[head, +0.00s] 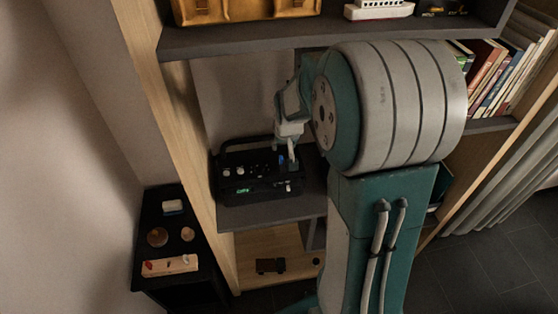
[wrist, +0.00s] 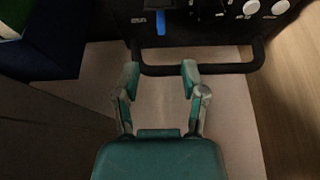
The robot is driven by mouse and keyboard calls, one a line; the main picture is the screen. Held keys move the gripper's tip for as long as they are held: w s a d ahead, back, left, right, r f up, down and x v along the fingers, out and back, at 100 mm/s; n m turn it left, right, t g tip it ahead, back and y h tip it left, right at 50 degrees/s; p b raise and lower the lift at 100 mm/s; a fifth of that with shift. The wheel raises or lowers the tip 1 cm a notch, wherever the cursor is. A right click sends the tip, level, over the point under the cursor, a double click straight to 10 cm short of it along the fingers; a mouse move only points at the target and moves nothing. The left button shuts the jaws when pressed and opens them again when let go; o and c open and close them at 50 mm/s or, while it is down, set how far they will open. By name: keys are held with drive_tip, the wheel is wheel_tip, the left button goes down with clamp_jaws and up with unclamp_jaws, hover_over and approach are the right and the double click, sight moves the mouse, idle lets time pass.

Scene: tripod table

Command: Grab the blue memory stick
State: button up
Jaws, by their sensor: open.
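The blue memory stick (wrist: 161,22) stands out from the dark front panel of a black device (wrist: 205,20) at the top of the wrist view. In the head view the device (head: 245,190), with knobs and a green display, sits on a shelf, and a small blue spot that may be the stick shows near my fingers. My gripper (wrist: 160,75) is open and empty. In the wrist view its fingertips are below the stick, apart from it, one to each side of its line. It also shows in the head view (head: 286,151), over the device.
A black bar handle (wrist: 200,69) runs along the device close to my fingertips. An upper shelf (head: 250,40) hangs above my arm. Books (head: 495,75) stand at the right. A small black table (head: 160,210) with several items stands at the left.

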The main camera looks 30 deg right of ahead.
sight(281, 157)
drive_tip(key=f, duration=0.1)
drive_tip(key=w+f, duration=0.1)
drive_tip(key=f, duration=0.1)
drive_tip(key=shift+w+a+f, duration=0.15)
drive_tip(key=shift+a, duration=0.15)
drive_tip(key=x, duration=0.5)
drive_tip(key=shift+d+f, duration=0.35)
drive_tip(key=shift+d, duration=0.1)
drive_tip(key=shift+a, duration=0.2)
drive_tip(key=shift+c, duration=0.9)
drive_tip(key=shift+d, duration=0.1)
clamp_jaws()
